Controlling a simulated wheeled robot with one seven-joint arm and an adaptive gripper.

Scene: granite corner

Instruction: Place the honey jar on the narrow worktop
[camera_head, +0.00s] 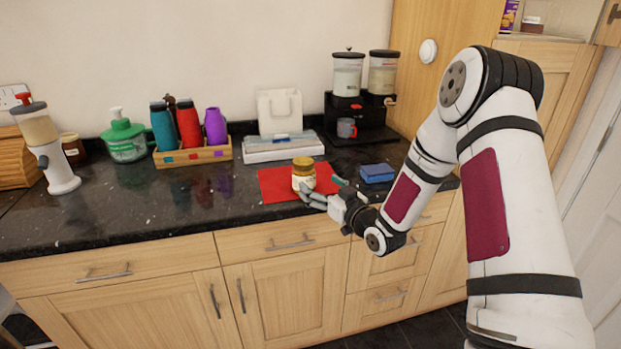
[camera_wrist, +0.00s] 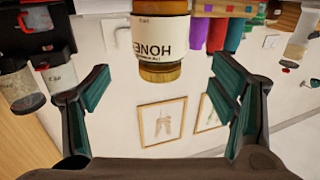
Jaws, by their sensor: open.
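The honey jar (camera_head: 303,174) has a gold lid and a pale label. It stands upright on a red mat (camera_head: 275,187) on the dark granite worktop (camera_head: 120,208). My gripper (camera_head: 322,190) is open at the front right of the jar, low over the worktop. In the wrist view, which is upside down, the jar (camera_wrist: 162,35) with its HONEY label shows ahead between the two spread fingers, with a gap on each side. The jar's base is cut off there. I cannot tell which stretch of worktop is the narrow one.
A blue block (camera_head: 377,173) lies right of the mat. A black dispenser stand (camera_head: 360,118) with a red mug is behind it. A white scale-like box (camera_head: 284,148), a wooden bottle tray (camera_head: 195,155) and a green-lidded container (camera_head: 125,141) line the back. The front left is clear.

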